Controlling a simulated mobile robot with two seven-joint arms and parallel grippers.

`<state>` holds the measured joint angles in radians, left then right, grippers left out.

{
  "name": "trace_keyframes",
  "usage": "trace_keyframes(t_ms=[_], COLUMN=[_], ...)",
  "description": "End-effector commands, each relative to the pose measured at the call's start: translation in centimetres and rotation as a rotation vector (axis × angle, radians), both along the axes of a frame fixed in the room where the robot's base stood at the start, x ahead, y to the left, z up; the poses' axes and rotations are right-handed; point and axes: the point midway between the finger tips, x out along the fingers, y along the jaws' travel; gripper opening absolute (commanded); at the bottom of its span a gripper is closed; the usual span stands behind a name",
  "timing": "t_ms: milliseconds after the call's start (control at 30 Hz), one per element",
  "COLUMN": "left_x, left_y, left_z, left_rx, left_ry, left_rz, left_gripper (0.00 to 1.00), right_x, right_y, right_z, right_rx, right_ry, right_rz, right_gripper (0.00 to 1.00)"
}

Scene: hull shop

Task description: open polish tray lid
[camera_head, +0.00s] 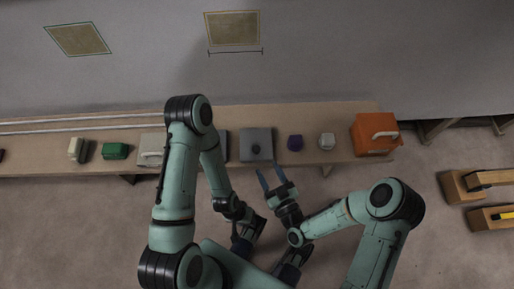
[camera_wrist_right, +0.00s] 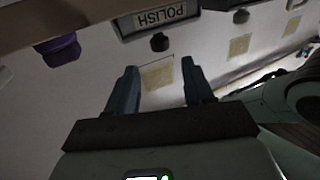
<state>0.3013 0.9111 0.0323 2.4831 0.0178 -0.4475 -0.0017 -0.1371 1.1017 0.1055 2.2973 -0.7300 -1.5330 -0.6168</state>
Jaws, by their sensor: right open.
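The polish tray (camera_head: 257,143) is a grey square box on the bench with a small dark knob on top; its lid looks closed. In the right wrist view its POLISH label (camera_wrist_right: 158,17) reads upside down at the top, with the dark knob (camera_wrist_right: 160,42) just below. My right gripper (camera_head: 271,174) is open and empty, just in front of the bench edge below the tray. Its two fingers (camera_wrist_right: 158,72) point toward the knob and stand apart from it. My left gripper (camera_head: 243,243) is folded low near my body, and its fingers are unclear.
A purple block (camera_head: 295,142) and a pale block (camera_head: 327,140) sit right of the tray, then an orange case (camera_head: 368,142). Left along the bench (camera_head: 345,110) are green (camera_head: 115,151) and cream (camera_head: 78,149) items. My left arm hides part of the bench left of the tray.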

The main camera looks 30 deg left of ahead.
Motion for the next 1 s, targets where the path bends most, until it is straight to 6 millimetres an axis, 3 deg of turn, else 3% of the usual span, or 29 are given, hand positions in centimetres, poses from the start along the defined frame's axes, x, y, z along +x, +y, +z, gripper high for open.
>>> trace_keyframes(t_ms=[200,400,867,900,1000], left_x=[0.2,0.5,0.7,0.7,0.7], left_y=[0.1,0.3,0.3,0.3,0.3], left_z=[-0.2,-0.5,-0.6,-0.6,-0.6], left_rx=[0.003,0.007,0.009,0.009,0.009], left_ry=[-0.006,-0.013,-0.018,-0.018,-0.019], left_rz=[0.003,0.006,0.009,0.009,0.008], left_gripper=[0.43,0.43,0.43,0.43,0.43], right_x=[2.8,4.7,5.7,5.7,5.7], right_y=[4.0,6.6,7.8,7.8,7.8], right_z=[0.0,-0.1,-0.1,-0.1,-0.1], right_rx=[0.001,0.000,-0.001,-0.001,-0.001], right_ry=[-0.002,0.001,0.003,0.003,0.003], right_rz=[0.001,0.000,-0.001,-0.001,-0.001], right_gripper=[0.52,0.52,0.52,0.49,0.16])
